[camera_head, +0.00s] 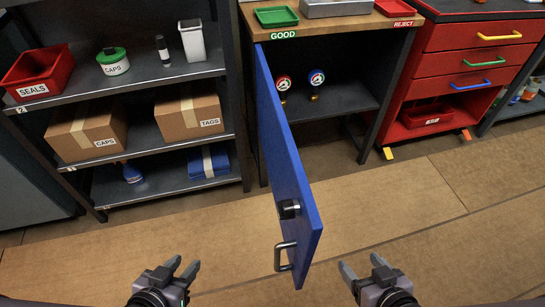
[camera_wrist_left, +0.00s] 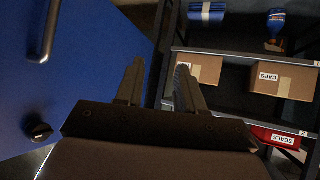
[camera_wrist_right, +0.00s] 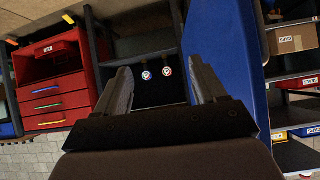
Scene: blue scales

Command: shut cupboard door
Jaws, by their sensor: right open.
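The blue cupboard door (camera_head: 288,160) stands wide open, jutting toward me from the left side of the workbench cupboard (camera_head: 335,95). Its metal handle (camera_head: 283,257) and dark round lock (camera_head: 288,209) are near its free edge. My left gripper (camera_head: 182,266) is open and empty, left of the door and apart from it. My right gripper (camera_head: 361,266) is open and empty, right of the door and apart from it. The left wrist view shows the door (camera_wrist_left: 75,75) with its handle (camera_wrist_left: 47,30); the right wrist view shows it too (camera_wrist_right: 220,50).
Two gauges (camera_head: 283,84) (camera_head: 316,78) stand inside the cupboard. A dark shelf rack (camera_head: 140,83) with bins and boxes stands left. A red drawer cabinet (camera_head: 468,65) stands right. The floor (camera_head: 400,220) right of the door is clear.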

